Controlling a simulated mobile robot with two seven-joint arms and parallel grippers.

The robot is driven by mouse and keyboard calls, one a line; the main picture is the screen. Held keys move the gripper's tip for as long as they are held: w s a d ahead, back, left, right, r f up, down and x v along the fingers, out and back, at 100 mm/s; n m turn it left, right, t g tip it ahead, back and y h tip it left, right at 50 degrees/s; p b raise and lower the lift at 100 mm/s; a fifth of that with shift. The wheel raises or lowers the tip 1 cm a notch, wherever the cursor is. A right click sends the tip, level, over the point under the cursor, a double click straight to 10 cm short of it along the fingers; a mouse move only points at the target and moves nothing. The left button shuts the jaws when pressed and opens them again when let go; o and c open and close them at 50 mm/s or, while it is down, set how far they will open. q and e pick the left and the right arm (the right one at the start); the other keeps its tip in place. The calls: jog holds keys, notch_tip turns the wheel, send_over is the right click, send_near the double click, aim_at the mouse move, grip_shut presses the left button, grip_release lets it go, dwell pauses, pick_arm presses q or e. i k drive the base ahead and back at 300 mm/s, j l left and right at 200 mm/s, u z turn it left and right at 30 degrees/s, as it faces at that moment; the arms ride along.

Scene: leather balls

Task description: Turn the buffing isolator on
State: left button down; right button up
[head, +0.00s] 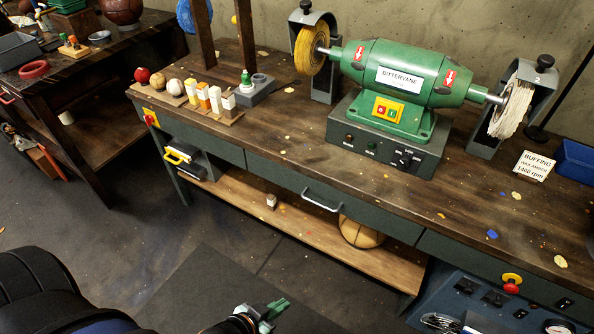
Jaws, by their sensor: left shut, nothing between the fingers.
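The green buffing machine (405,85) stands on the dark wooden bench, with a yellow wheel at its left and a pale cloth wheel at its right. A yellow plate with a red knob (151,118) is on the bench front at the far left. Another red and yellow knob (511,284) is on the front at the lower right. No readable label shows which one is the buffing isolator, and I cannot tell their settings. My left gripper (277,308) is shut and empty, low over the floor in front of the bench, apart from both knobs. My right gripper is out of view.
A drawer handle (321,200) sticks out from the bench front. A ball (361,232) lies on the lower shelf (240,201). A blue panel (450,295) with sockets is at the lower right. Another bench (75,75) stands at the left. The floor (120,235) between is open.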

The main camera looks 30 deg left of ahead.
aim_at(148, 119)
jog(key=u, duration=1.9)
